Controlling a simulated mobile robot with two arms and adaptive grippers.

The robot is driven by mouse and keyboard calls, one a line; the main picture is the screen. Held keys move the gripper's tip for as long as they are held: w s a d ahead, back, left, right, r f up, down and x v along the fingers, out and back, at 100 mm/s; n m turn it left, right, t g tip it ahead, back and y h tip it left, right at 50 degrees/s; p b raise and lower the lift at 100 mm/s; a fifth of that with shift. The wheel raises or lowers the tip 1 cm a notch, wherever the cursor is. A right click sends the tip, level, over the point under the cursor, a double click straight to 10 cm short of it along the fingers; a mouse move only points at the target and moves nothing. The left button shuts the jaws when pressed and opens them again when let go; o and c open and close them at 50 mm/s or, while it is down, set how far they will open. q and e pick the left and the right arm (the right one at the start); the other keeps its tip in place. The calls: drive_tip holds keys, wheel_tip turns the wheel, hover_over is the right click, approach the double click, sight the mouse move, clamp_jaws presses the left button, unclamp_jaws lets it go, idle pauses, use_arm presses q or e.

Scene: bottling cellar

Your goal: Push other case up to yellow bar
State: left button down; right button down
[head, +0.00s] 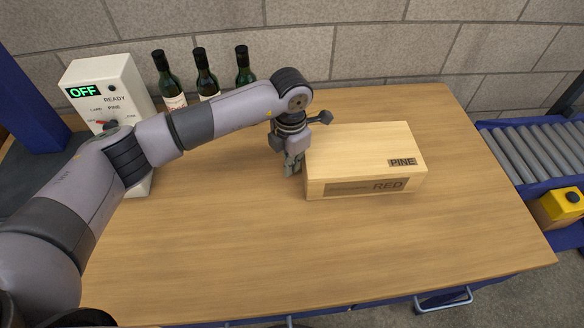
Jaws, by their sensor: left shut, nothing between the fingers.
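A pale wooden case (365,150) marked PINE and RED lies on the wooden table (230,255), right of the middle. My left gripper (291,168) points down beside the case's left end, its fingers shut and empty. The fingertips are at or very near that end; I cannot tell if they touch it. My wrist hides part of the case's far left corner. No yellow bar can be made out, and no second case is in view. My right gripper is not in view.
Several dark wine bottles (205,75) stand behind my left arm. A white control box (105,85) reading OFF stands at the back left. Right of the table are a roller conveyor (535,150) and a yellow box with a black button (562,205). The table right of the case is clear.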

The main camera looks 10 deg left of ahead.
sight(343, 154)
use_arm(q)
drive_tip(key=shift+w+d+f+b, duration=0.15)
drive_tip(key=shift+d+b, duration=0.25)
drive_tip(key=shift+d, duration=0.25)
drive_tip(key=shift+w+d+r+b, duration=0.15)
drive_tip(key=shift+d+b, duration=0.2)
drive_tip(key=shift+d, duration=0.3)
drive_tip(key=shift+w+d+b, duration=0.25)
drive_tip(key=shift+d+b, duration=0.25)
drive_tip(key=shift+d, duration=0.4)
drive_tip(key=shift+w+d+b, duration=0.2)
drive_tip(key=shift+d+b, duration=0.25)
drive_tip(key=shift+d, duration=0.6)
drive_tip(key=shift+w, duration=0.1)
drive_tip(key=shift+w+d+b, duration=0.15)
drive_tip(key=shift+d+b, duration=0.4)
drive_tip(key=shift+d, duration=0.2)
drive_tip(key=shift+w+d+b, duration=0.15)
drive_tip(key=shift+d+b, duration=0.35)
drive_tip(key=shift+d, duration=0.2)
drive_tip(key=shift+w+d+b, duration=0.2)
drive_tip(key=shift+d+b, duration=0.2)
drive_tip(key=shift+d, duration=0.35)
drive_tip(key=shift+w+d+b, duration=0.2)
drive_tip(key=shift+d+b, duration=0.2)
drive_tip(key=shift+d, duration=0.3)
drive_tip(key=shift+a, duration=0.15)
